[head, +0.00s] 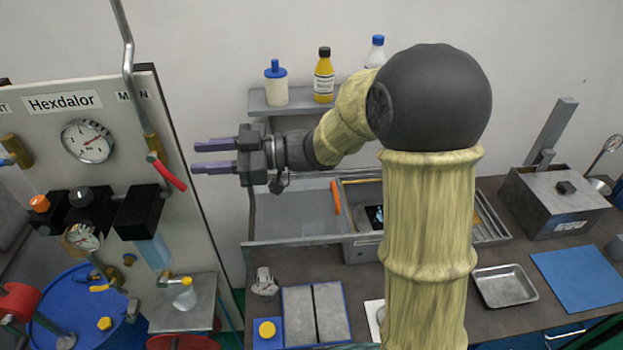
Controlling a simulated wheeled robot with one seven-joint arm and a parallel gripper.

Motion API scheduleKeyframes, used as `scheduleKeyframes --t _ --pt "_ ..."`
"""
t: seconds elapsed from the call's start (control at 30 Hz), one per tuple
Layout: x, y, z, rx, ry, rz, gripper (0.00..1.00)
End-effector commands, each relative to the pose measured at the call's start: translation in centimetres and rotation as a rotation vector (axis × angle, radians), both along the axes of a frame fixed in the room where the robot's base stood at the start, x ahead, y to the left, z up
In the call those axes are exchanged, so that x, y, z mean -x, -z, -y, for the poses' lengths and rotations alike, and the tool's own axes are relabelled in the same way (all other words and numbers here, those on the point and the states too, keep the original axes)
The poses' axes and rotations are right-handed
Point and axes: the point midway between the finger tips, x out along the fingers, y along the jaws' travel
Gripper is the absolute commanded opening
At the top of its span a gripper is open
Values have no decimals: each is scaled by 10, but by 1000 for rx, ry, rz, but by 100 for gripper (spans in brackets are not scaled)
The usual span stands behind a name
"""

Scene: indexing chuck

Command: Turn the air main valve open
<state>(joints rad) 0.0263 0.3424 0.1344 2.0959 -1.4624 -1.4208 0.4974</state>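The air panel (100,110) stands at the left, with a "Hexdalor" label and a partly hidden label that seems to read "MAIN". Below that label, a grey pipe (128,60) runs down into a brass valve body (151,143). A red lever (169,174) on it slants down to the right. I take this to be the air main valve. My gripper (196,157) points left, its two purple fingers apart with nothing between them. In the picture its fingertips are just right of the red lever and apart from it. I cannot tell the depth between them.
A pressure gauge (87,141) and black regulator blocks (138,211) are on the panel near the lever. A wall shelf (257,104) with bottles is behind my gripper. A workbench (390,292) with trays and a metal box (553,200) lies below and right.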

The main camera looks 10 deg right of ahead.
Motion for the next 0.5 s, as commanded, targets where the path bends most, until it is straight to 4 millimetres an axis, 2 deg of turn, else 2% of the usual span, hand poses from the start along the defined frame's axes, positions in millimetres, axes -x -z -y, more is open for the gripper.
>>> scheduleKeyframes --t 0.5 --pt "6 3 83 1 3 2 35"
